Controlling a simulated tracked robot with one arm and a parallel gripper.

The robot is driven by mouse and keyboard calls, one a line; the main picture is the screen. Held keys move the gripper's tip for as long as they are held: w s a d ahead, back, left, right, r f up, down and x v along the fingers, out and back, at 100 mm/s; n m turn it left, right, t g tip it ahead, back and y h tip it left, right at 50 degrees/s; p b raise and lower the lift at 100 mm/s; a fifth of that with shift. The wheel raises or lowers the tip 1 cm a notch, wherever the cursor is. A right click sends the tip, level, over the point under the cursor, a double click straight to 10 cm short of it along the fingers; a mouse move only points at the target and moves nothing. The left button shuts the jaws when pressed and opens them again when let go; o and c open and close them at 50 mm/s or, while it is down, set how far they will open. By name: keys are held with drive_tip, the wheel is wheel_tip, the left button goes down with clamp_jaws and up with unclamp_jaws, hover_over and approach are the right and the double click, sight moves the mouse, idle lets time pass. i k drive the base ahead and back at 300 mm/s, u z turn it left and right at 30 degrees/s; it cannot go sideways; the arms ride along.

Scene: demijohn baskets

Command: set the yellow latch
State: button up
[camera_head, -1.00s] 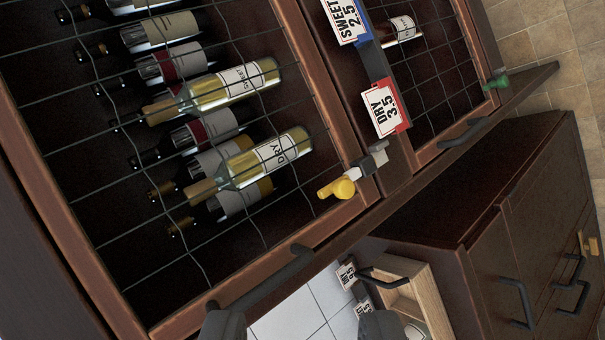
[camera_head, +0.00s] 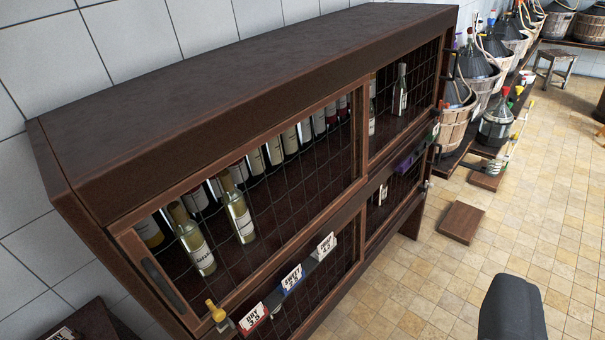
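The yellow latch (camera_head: 217,312) is a small yellow knob on a grey piece. It sits at the lower near corner of the wine cabinet's upper near mesh door (camera_head: 260,284), beside the red-edged DRY sign (camera_head: 253,318). My gripper shows only as one dark grey finger (camera_head: 510,308) at the bottom right, far from the latch and over the floor. That finger stands well off the picture's middle, so the gripper looks open. The other finger cannot be made out. Nothing is seen held.
The long dark wooden cabinet (camera_head: 250,75) fills the left and middle, with bottles behind mesh. A dark door handle (camera_head: 160,278) is near the latch. Wicker-basket demijohns (camera_head: 458,125) line the far right. A low wooden block (camera_head: 460,222) lies on the tiles; the right foreground floor is clear.

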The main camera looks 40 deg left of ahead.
sight(218, 315)
drive_tip(key=u, duration=1.2)
